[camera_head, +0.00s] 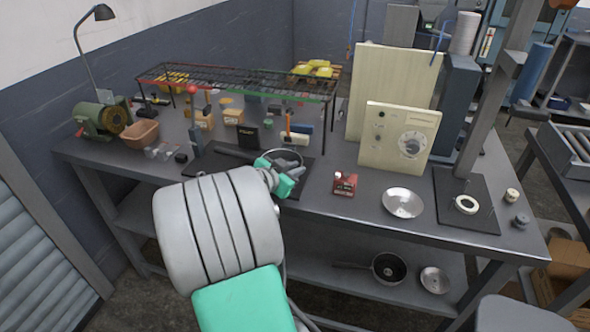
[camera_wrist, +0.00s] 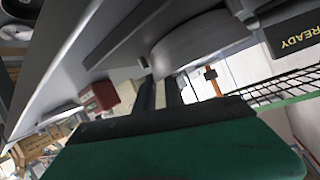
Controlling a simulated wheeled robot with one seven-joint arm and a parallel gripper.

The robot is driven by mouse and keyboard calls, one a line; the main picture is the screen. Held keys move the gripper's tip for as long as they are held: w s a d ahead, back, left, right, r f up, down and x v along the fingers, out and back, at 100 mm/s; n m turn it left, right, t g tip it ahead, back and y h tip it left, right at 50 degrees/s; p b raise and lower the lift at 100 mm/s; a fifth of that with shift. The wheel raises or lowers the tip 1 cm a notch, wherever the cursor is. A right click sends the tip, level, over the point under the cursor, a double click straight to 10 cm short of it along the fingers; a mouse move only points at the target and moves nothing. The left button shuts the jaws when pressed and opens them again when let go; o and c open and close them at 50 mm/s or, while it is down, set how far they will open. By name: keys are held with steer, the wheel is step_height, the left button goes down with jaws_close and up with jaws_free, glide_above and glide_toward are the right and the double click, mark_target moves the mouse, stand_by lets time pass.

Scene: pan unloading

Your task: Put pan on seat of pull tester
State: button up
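My gripper (camera_head: 279,172), with teal sides, is over the black mat at the bench's middle. A round grey pan (camera_head: 284,155) with a pale rim is right at its fingers. In the wrist view the pan (camera_wrist: 205,40) is a large curved grey wall just beyond the dark fingers (camera_wrist: 160,90). The likely pull tester is the upright column (camera_head: 490,110) at right, with a white ring seat (camera_head: 466,205) on a dark base plate (camera_head: 450,188). The ring looks empty.
A shallow silver dish (camera_head: 403,203) and a small red box (camera_head: 345,184) stand between pan and column. A cream dial box (camera_head: 399,138) stands behind them. A wire rack (camera_head: 240,84) spans the bench behind my gripper. A dark pan (camera_head: 388,268) sits on the lower shelf.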

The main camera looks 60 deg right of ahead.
steer(key=shift+o, duration=1)
steer(key=b+v, duration=0.2)
steer(key=v, duration=1)
steer(key=w+a+f+n+t+y, duration=0.35)
steer(key=w+a+n, duration=0.2)
steer(key=a, duration=0.35)
steer(key=w+a+f+n+t+y, duration=0.2)
steer(key=w+a+f+n+y, duration=0.3)
steer(key=a, duration=0.5)
steer(key=s+a+n+y, duration=0.1)
steer(key=a+n+y, duration=0.1)
steer(key=a+n, duration=0.4)
steer(key=s+a+f+n+g+y, duration=0.1)
steer(key=a+n, duration=0.5)
steer(key=a, duration=0.7)
steer(key=shift+s+a+f+y+p, duration=0.15)
steer(key=shift+s+f+y+p, duration=0.15)
steer(key=shift+s+y, duration=0.55)
